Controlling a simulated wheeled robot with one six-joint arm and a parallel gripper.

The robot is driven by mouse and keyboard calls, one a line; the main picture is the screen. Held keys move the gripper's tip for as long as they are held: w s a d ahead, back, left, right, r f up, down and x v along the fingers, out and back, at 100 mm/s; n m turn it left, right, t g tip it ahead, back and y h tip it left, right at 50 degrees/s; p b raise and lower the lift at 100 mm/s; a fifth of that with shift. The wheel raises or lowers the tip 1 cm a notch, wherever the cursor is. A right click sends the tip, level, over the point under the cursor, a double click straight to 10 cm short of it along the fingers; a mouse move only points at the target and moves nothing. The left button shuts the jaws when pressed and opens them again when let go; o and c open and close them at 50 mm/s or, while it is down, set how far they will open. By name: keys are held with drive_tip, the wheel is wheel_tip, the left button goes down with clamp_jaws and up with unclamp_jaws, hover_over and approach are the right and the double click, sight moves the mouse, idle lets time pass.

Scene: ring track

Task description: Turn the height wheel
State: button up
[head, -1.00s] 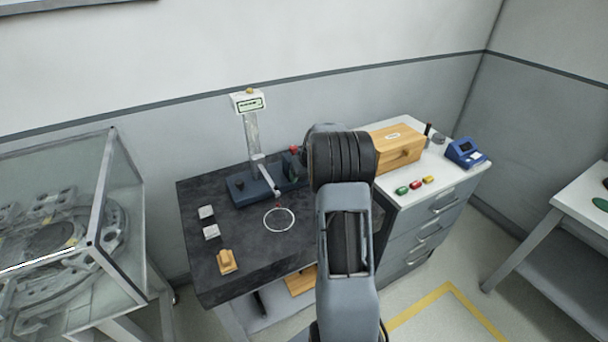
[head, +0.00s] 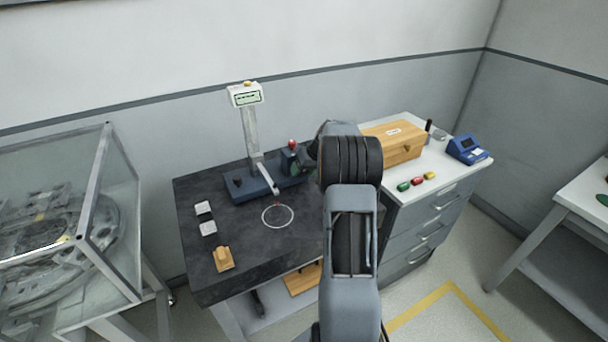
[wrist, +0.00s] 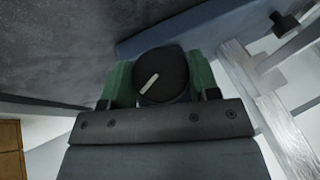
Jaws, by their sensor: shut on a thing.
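The height gauge (head: 250,130) stands at the back of the dark bench, with a blue base, an upright column, a display on top and a pointed arm reaching forward. In the head view my arm hides most of the gripper and the wheel.
A white ring (head: 278,216), two pale blocks (head: 207,229) and a wooden piece (head: 223,259) lie on the dark bench (head: 270,250). A wooden box (head: 395,145) and a blue device (head: 466,150) stand on the white cabinet at the right. A glass case (head: 60,200) stands at the left.

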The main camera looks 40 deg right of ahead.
drive_tip(key=m+t+y+b, duration=0.1)
drive_tip(key=y+b, duration=0.1)
drive_tip(key=y, duration=0.3)
drive_tip(key=shift+d+f, duration=0.15)
drive_tip(key=shift+y, duration=0.4)
idle(0.4)
drive_tip(key=o, duration=0.9)
drive_tip(key=v, duration=1.4)
drive_tip(key=shift+s+f+b, duration=0.15)
drive_tip(key=shift+f+b, duration=0.05)
drive_tip(key=shift+b, duration=0.1)
